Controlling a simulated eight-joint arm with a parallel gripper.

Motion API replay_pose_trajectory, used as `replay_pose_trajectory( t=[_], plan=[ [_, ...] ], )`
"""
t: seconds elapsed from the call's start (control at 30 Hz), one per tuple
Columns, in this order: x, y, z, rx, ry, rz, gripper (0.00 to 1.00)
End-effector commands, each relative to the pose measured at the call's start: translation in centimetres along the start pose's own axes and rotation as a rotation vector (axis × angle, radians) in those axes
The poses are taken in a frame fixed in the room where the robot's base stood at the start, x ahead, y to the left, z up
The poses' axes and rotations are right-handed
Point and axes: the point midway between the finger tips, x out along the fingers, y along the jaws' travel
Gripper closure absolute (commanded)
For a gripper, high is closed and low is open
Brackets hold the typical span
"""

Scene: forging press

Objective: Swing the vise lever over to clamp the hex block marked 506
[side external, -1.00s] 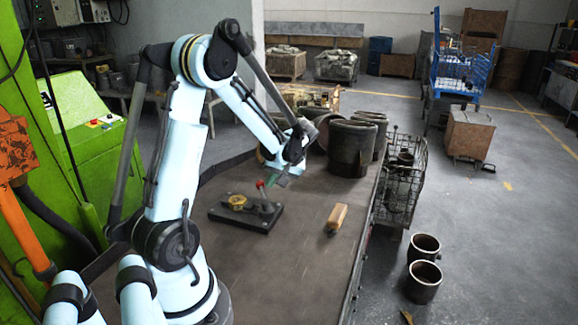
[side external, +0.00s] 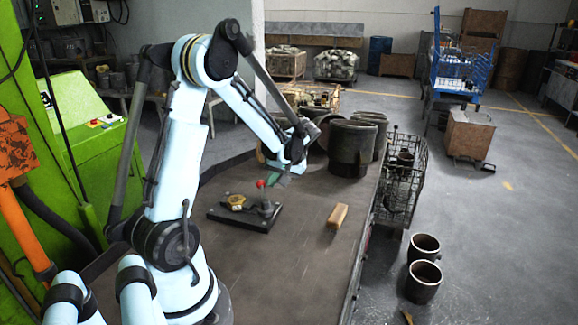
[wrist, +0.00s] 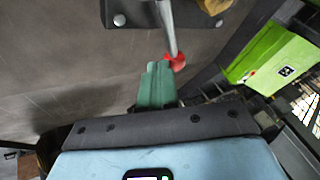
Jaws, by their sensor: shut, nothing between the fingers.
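The vise's black base plate (side external: 244,216) lies on the dark table in the side view. A yellowish hex block (side external: 236,201) sits on its left part; I cannot read its marking. The vise lever ends in a red knob (side external: 260,184). In the wrist view the lever's grey rod (wrist: 168,28) runs to the red knob (wrist: 177,63). My gripper (wrist: 158,68), with green fingers, is shut and empty just beside the knob. I cannot tell whether it touches it. Only a corner of the hex block (wrist: 212,5) shows at the top of the wrist view.
A tan block (side external: 337,216) lies on the table right of the vise. Large dark metal cylinders (side external: 352,147) stand at the table's far end. A wire basket (side external: 400,185) is beside the table's right edge. The table's near part is clear.

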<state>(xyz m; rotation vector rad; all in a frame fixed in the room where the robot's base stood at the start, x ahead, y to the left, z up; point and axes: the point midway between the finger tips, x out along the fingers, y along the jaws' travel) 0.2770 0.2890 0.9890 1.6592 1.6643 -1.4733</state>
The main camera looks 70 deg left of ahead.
Motion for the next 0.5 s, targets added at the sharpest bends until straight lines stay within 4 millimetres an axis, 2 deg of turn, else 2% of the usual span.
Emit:
replay_pose_trajectory(
  t=[0.13,0.3,0.5],
  plan=[
    [-1.7,2.5,-0.3,0.006,0.006,0.006,1.00],
    [-5.6,2.5,-0.3,0.006,0.006,0.007,1.00],
    [-9.2,2.5,-0.3,0.005,0.007,0.008,1.00]
  ],
)
